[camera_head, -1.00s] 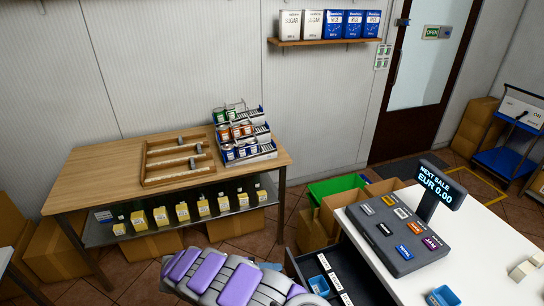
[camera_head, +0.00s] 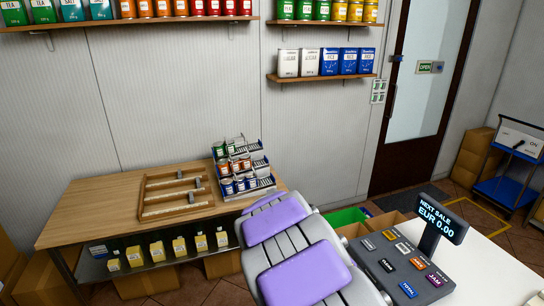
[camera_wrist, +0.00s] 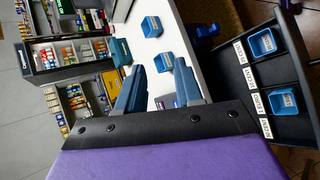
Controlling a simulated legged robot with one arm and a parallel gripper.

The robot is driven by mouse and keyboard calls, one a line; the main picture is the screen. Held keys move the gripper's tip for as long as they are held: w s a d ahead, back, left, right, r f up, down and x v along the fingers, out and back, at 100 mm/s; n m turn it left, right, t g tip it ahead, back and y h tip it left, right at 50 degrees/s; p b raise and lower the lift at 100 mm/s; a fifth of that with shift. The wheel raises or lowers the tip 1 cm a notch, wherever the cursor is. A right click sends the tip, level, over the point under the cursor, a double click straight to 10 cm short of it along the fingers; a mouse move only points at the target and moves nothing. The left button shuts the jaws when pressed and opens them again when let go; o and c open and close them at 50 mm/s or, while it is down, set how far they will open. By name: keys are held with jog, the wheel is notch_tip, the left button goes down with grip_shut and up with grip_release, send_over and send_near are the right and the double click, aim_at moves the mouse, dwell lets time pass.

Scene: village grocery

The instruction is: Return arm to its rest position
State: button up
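My arm (camera_head: 290,245), grey with purple pads, rises from the bottom of the head view. It covers the space between the wooden table and the cash register. My gripper (camera_wrist: 160,68) shows only in the wrist view; it is out of sight in the head view. Its two blue-grey fingers stand apart, with the white counter showing between them. I see nothing held between them.
A cash register (camera_head: 405,265) stands on the white counter (camera_head: 485,270). The wrist view shows an open dark drawer (camera_wrist: 262,85) with labelled compartments and blue cups. Blue cups (camera_wrist: 152,26) also stand on the counter. The wooden table (camera_head: 105,205) holds a tray and a tin rack.

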jog(key=s+a+r+n+t+y, duration=0.1)
jog(key=s+a+y, duration=0.2)
jog(key=s, duration=0.7)
jog(key=s+a+n+t+y, duration=0.1)
jog(key=s+a+t+y, duration=0.1)
jog(key=s+y, duration=0.4)
jog(key=s+a, duration=0.1)
jog(key=s, duration=0.4)
jog(key=shift+s+r+t+y, duration=0.25)
jog(key=shift+r+t+y, duration=0.05)
jog(key=shift+r, duration=0.1)
jog(key=shift+d, duration=0.15)
